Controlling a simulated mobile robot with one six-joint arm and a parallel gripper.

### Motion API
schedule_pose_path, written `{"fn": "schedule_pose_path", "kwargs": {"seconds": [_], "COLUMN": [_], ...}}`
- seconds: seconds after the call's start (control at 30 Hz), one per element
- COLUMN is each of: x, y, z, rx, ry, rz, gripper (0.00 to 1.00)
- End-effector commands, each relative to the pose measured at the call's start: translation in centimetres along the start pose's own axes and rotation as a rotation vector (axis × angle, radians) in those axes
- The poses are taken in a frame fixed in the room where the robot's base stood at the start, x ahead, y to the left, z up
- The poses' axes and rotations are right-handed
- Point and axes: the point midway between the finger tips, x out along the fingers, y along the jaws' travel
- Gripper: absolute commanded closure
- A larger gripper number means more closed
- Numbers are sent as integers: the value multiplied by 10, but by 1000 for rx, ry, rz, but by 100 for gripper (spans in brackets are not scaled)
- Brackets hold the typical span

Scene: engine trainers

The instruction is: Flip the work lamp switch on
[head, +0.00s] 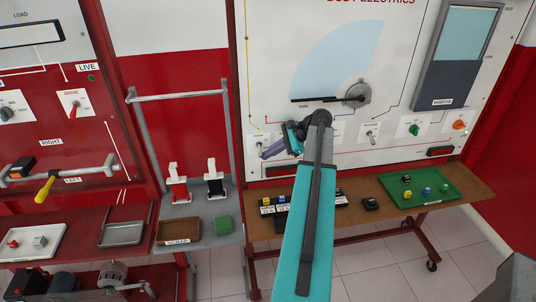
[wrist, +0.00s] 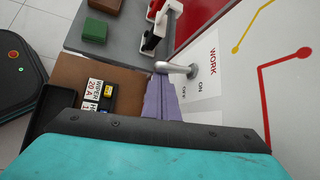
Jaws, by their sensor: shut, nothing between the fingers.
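The work lamp switch (wrist: 178,68) is a silver toggle lever on a white plate marked WORK, with ON and OFF printed beside it. The lever sticks out from the panel; I cannot tell which position it is in. My gripper (wrist: 160,82) is shut and empty, its purple fingers together. In the wrist view the fingertips are right at the lever's free end, seeming to touch it or nearly so. In the head view my gripper (head: 267,153) is at the lower left of the body electrics panel (head: 275,60), in front of the switch plate and partly hiding it.
A brown bench (head: 462,203) runs below the panel, with a green tray (head: 445,203) and labelled relays and fuses (wrist: 97,92). Other switches (head: 371,133) line the panel to the right.

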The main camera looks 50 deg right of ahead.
Motion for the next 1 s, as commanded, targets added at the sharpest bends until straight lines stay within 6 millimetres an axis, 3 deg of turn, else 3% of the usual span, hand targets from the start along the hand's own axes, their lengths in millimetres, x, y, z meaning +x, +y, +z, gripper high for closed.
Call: {"fn": "schedule_pose_path", "kwargs": {"seconds": [1.0], "x": [-13], "y": [-4], "z": [12], "rx": [0], "ry": [-1], "rz": [-1], "gripper": [100]}}
